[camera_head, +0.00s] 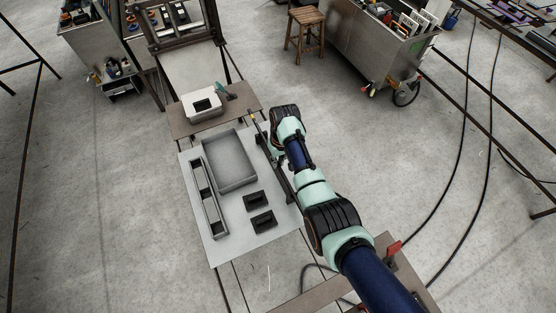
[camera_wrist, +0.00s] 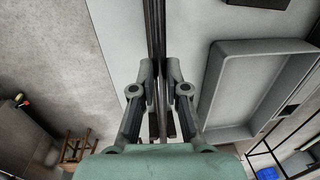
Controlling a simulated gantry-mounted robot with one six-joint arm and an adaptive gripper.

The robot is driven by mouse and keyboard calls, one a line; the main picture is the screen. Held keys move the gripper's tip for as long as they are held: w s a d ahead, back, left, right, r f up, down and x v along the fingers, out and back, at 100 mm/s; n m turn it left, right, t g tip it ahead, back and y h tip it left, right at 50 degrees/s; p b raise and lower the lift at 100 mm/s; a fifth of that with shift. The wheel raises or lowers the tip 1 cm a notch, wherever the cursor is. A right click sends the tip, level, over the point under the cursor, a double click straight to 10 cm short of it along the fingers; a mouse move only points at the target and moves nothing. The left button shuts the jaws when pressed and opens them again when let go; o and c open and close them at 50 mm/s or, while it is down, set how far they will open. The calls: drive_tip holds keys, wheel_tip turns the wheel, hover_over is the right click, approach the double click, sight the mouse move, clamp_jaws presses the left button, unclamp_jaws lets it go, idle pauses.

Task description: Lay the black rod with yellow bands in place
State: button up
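The long, thin black rod (camera_head: 285,184) runs along the right side of the light board, partly hidden by my arm. A small yellow band shows near its far end. In the wrist view the dark rod (camera_wrist: 156,25) runs from the top edge down between my fingers. My gripper (camera_wrist: 160,70) has its fingertips closed in on both sides of the rod; in the head view my gripper (camera_head: 262,141) is at the board's right edge. Two black holder blocks (camera_head: 257,199) lie on the board. Whether the rod touches the board cannot be told.
A shallow grey tray (camera_head: 250,178) and a narrow divided grey bin (camera_head: 211,222) lie on the light board (camera_head: 222,256). Behind it, a brown table (camera_head: 181,124) carries a white box (camera_head: 203,104) with a dark opening. The board's front part is clear.

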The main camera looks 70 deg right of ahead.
drive_tip(key=o, duration=0.5)
wheel_tip(320, 180, up, 12)
drive_tip(key=shift+s+d, duration=0.4)
idle(0.7)
